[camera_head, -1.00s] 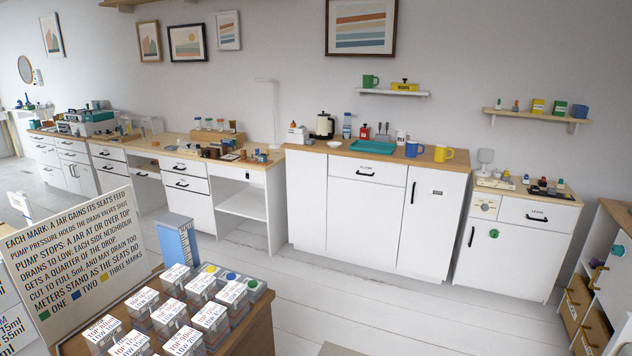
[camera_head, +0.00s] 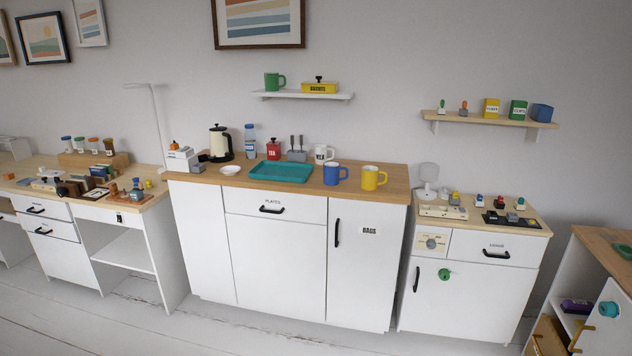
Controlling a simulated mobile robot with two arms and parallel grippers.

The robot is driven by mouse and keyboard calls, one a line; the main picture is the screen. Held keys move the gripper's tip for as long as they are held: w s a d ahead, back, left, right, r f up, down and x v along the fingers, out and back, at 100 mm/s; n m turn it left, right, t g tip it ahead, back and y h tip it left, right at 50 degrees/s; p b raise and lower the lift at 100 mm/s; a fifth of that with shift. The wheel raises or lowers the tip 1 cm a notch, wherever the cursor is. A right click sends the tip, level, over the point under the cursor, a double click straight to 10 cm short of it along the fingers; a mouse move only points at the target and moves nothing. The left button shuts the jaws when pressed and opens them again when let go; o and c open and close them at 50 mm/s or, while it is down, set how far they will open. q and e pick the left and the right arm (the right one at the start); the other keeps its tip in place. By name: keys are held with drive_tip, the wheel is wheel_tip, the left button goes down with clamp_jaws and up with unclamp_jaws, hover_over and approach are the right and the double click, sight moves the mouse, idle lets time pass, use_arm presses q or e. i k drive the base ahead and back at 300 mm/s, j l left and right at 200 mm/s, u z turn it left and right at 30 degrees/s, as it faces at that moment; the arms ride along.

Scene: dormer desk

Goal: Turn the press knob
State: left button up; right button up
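No knob in view is clearly marked as the press knob. A round dial (camera_head: 431,242) sits on a cream panel at the upper left of the small right-hand cabinet (camera_head: 470,300). A green knob (camera_head: 444,274) is on that cabinet's white door. A teal knob (camera_head: 609,309) is on a white door of the cabinet at the far right. Neither of my grippers is in view, and no arm shows.
A wood-topped counter (camera_head: 393,186) holds a teal tray (camera_head: 281,172), a blue mug (camera_head: 335,174) and a yellow mug (camera_head: 373,178). A desk (camera_head: 143,200) stands at left. Shelves hang on the wall. The white floor (camera_head: 260,335) in front is clear.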

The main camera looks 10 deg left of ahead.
sight(61, 191)
drive_tip(key=i+u, duration=0.3)
drive_tip(key=i, duration=0.15)
drive_tip(key=i+u, duration=0.35)
drive_tip(key=i+l+u, duration=0.15)
drive_tip(key=i+u, duration=0.15)
drive_tip(key=i, duration=0.25)
drive_tip(key=i+l+u, duration=0.3)
drive_tip(key=i, duration=0.15)
drive_tip(key=i+j+u, duration=0.2)
drive_tip(key=i+u, duration=0.25)
drive_tip(key=i+j+u, duration=0.1)
drive_tip(key=i+u, duration=0.6)
drive_tip(key=u, duration=0.15)
drive_tip(key=i+j+z, duration=0.3)
drive_tip(key=i, duration=0.25)
drive_tip(key=i+j+z, duration=0.3)
drive_tip(key=i, duration=0.2)
